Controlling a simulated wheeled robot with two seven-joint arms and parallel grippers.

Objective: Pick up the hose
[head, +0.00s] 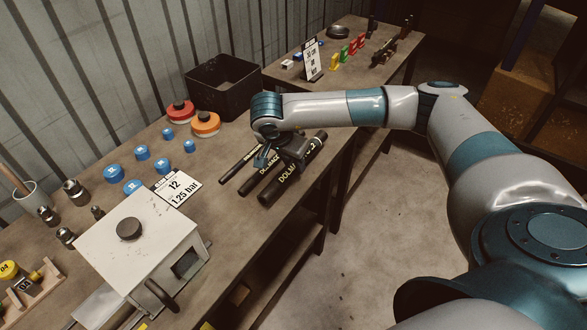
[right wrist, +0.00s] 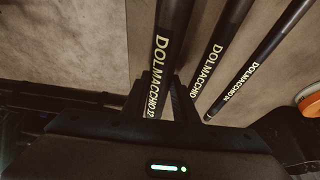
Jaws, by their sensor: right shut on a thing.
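Three black hoses with yellow lettering lie side by side on the workbench. The thickest hose (head: 285,183) is nearest the bench's front edge; it is leftmost in the right wrist view (right wrist: 168,45). The middle hose (head: 250,188) and the thin hose (head: 231,171) lie farther in. My right gripper (head: 288,160) is down at the hoses and covers part of them. In the right wrist view its fingers (right wrist: 160,104) are shut on the thickest hose, with the middle hose just outside the right finger. I cannot tell whether the held hose touches the bench. My left gripper is not in view.
A white crimper box (head: 140,240) stands at the near left, beside a card reading 12 and 1.25 bar (head: 178,187). Blue caps (head: 113,173), red and orange caps (head: 205,123) and a black bin (head: 224,84) are on the bench. A second table (head: 350,75) stands behind.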

